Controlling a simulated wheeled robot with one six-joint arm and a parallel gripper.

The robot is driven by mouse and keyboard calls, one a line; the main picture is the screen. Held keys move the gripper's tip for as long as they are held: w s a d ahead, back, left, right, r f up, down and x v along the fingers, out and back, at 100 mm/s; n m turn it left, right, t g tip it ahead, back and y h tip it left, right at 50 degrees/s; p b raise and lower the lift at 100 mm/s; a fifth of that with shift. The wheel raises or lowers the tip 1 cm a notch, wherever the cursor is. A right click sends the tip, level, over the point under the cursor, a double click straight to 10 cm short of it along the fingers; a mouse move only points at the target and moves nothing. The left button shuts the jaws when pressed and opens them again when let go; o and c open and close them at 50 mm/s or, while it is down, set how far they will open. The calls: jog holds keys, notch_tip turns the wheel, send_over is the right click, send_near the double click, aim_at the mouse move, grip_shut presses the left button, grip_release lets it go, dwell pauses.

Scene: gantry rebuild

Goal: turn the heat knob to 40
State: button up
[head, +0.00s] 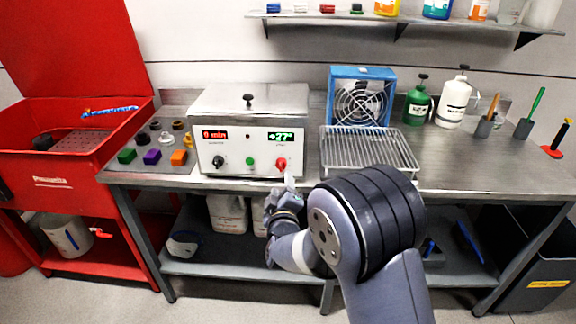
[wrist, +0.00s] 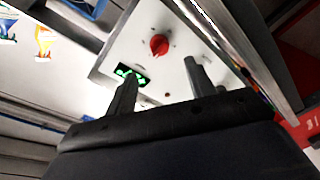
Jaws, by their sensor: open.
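The heat knob (head: 282,164) is red and sits at the lower right of the white front panel of a metal-topped bath unit (head: 232,160). Above it, a green display (head: 280,136) reads about +27°. My gripper (head: 289,183) is just in front of the panel, slightly below and right of the knob. In the wrist view the red knob (wrist: 159,45) shows beyond my open, empty fingertips (wrist: 160,74), roughly between their lines and apart from them. The knob's exact pointer angle is too small to read.
The panel also has a black knob (head: 218,161), a green button (head: 250,161) and a red display (head: 214,135) reading 0 min. A wire rack (head: 368,150) stands close on the right. Coloured blocks (head: 152,157) lie left. A red washer cabinet (head: 70,130) is far left.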

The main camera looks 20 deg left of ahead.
aim_at(281, 168)
jog(key=p+x, duration=0.1)
jog(key=x, duration=0.7)
jog(key=shift+w+a, duration=0.1)
jog(key=shift+w, duration=0.2)
jog(key=shift+c, duration=0.5)
jog(key=c, duration=0.9)
jog(key=shift+o, duration=0.2)
jog(key=shift+f, duration=0.1)
